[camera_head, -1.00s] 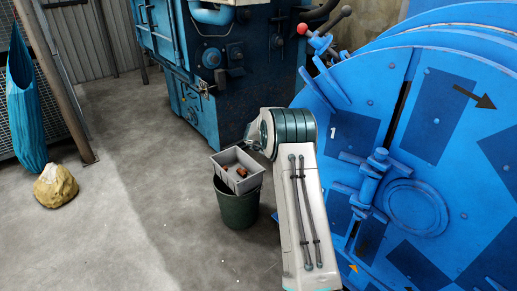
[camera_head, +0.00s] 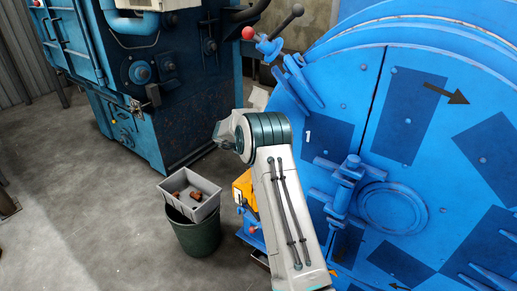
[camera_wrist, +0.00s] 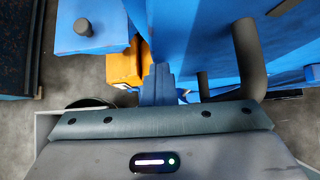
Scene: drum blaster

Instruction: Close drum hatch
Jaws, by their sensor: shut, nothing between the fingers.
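The big blue drum face (camera_head: 455,70) fills the right of the head view. A hatch leaf marked "1" (camera_head: 325,134) is its left part, with a thin dark seam on its right side. A blue latch (camera_head: 345,185) and a round cap (camera_head: 393,208) sit near the seam. My arm stands in front of the leaf's lower left and hides my gripper there. In the wrist view my gripper (camera_wrist: 158,72) is shut and empty, pointing between blue parts. A dark grey bent bar (camera_wrist: 249,58) is to its right, apart from it.
A grey tray (camera_head: 190,196) with brown pieces rests on a dark green bucket (camera_head: 195,235) left of my arm. An orange box (camera_head: 243,188) is just behind my arm. A blue machine (camera_head: 185,100) stands behind. Floor at lower left is clear.

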